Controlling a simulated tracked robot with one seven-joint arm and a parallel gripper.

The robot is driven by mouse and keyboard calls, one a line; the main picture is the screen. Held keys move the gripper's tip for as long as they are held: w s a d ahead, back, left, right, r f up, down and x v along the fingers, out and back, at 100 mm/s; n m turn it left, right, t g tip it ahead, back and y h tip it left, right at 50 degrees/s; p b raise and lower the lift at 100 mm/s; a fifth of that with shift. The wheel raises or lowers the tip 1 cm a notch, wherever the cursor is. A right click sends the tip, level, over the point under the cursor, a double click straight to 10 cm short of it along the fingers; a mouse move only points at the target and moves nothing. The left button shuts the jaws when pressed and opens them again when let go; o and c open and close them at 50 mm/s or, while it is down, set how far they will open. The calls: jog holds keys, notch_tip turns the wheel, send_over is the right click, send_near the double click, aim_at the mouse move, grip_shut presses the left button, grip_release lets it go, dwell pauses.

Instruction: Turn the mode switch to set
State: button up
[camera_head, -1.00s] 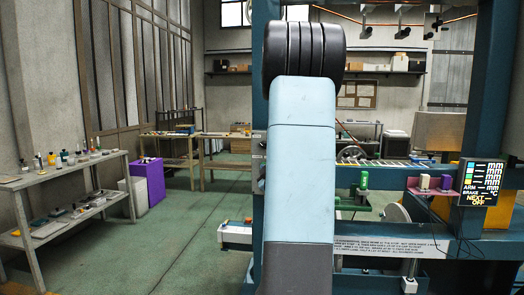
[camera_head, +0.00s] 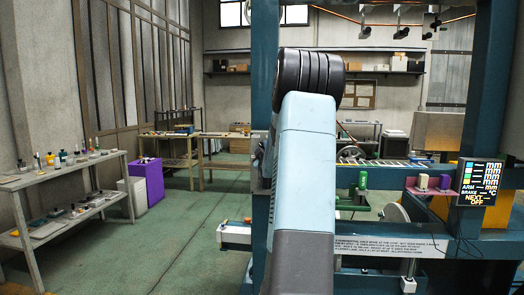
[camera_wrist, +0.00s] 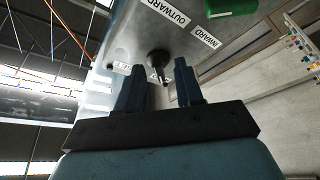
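In the wrist view, a small black knob (camera_wrist: 158,57) with a thin stem sticks out of a pale grey panel (camera_wrist: 135,35); it looks like the mode switch. My gripper (camera_wrist: 157,70) is open, with one dark finger on each side of the knob's line. The fingers appear apart from the knob, and I cannot tell how deep it lies between them. In the head view, my arm hides my gripper and the switch.
Signs reading OUTWARD (camera_wrist: 167,10) and INWARD (camera_wrist: 205,37) are on the panel beside a green part (camera_wrist: 230,6). A display (camera_head: 480,182) shows NEXT OFF on the right of the blue frame (camera_head: 490,75).

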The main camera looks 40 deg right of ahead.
jog(key=shift+w+d+r, duration=0.1)
jog(key=shift+w+d, duration=0.05)
jog(key=shift+w, duration=0.05)
jog(key=shift+c, duration=0.4)
grip_shut()
jog(key=shift+a, duration=0.25)
jog(key=shift+d, duration=0.1)
